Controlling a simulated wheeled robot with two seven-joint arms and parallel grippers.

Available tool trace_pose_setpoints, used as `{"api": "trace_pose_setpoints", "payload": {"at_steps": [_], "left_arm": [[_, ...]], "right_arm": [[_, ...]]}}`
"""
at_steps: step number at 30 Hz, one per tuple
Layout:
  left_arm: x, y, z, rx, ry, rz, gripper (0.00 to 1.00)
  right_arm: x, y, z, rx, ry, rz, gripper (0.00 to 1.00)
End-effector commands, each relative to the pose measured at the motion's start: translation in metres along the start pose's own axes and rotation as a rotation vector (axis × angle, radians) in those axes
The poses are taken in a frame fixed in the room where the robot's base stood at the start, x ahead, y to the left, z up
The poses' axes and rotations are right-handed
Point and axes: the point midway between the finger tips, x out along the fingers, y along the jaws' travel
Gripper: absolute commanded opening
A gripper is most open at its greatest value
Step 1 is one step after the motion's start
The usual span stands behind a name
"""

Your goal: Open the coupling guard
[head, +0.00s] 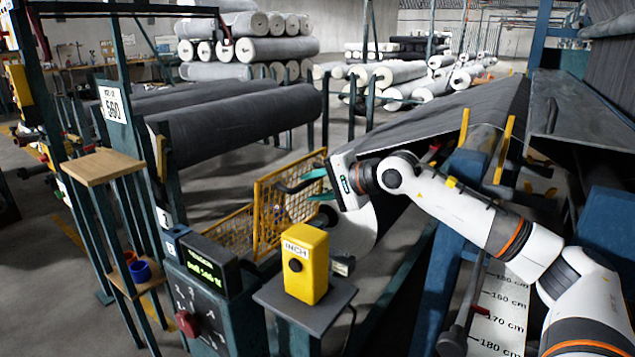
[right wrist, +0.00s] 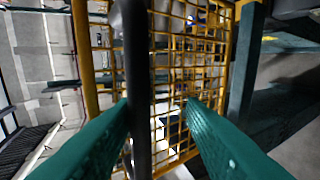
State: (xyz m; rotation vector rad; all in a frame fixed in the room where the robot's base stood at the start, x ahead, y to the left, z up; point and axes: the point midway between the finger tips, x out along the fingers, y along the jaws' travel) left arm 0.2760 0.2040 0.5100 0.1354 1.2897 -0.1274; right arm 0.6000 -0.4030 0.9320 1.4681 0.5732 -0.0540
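The coupling guard (head: 268,215) is a yellow frame with wire mesh, standing beyond the control post in the head view. A dark bar handle (head: 290,188) crosses its upper part. My right gripper (head: 305,187) reaches in from the right at the handle, with its teal fingers apart. In the right wrist view the handle (right wrist: 137,80) runs upright between the two fingers (right wrist: 158,103), looking nearer the left one, with a gap at the right one. Mesh (right wrist: 175,60) shows behind it. Whether a finger touches the bar cannot be told. My left gripper is not in view.
A yellow INCH box (head: 307,262) stands on a grey shelf in front of the guard. A control panel with a red knob (head: 187,323) is left of it. A wooden stand (head: 103,166) and a large dark roll (head: 240,125) lie farther left. A grey sheet (head: 440,120) slopes behind my right arm.

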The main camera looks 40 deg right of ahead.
Motion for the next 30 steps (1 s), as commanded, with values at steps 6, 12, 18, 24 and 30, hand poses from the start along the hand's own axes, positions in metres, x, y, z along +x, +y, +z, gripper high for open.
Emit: {"api": "trace_pose_setpoints", "payload": {"at_steps": [6,12,18,24,30], "left_arm": [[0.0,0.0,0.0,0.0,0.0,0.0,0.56],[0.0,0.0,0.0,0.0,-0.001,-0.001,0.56],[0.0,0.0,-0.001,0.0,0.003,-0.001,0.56],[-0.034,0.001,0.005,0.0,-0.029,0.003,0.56],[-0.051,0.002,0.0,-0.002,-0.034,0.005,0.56]], "right_arm": [[0.0,-0.001,0.001,0.0,-0.003,-0.003,0.34],[-0.001,0.001,0.002,-0.001,-0.005,0.001,0.34],[-0.014,0.0,0.003,-0.003,-0.008,0.002,0.34],[-0.044,-0.002,0.003,-0.006,-0.01,-0.002,0.34],[-0.072,-0.003,0.002,-0.007,-0.007,-0.002,0.34]]}}
